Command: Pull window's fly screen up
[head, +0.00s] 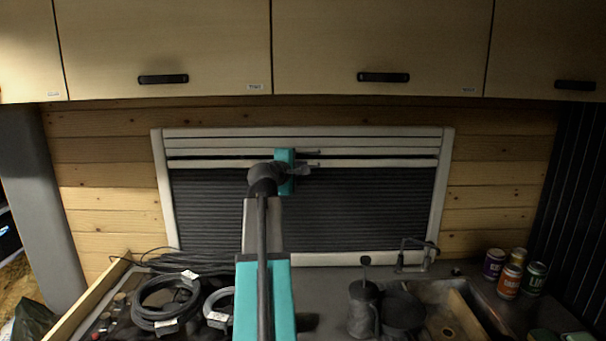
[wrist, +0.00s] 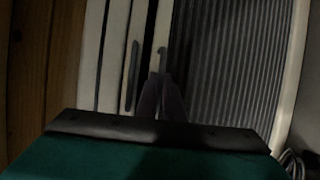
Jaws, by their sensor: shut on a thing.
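The window (head: 160,200) has a white frame on the wood wall. A dark pleated fly screen (head: 360,205) covers most of its opening, below a pale rail (head: 390,163) near the top. The screen also shows in the wrist view (wrist: 225,70), turned on its side. My gripper (head: 303,171) is at the lower rail. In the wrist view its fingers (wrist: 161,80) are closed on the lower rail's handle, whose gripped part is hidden.
Pale slats (head: 300,133) fill the window's top. Cabinets (head: 380,45) hang above. Space before the screen is otherwise clear.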

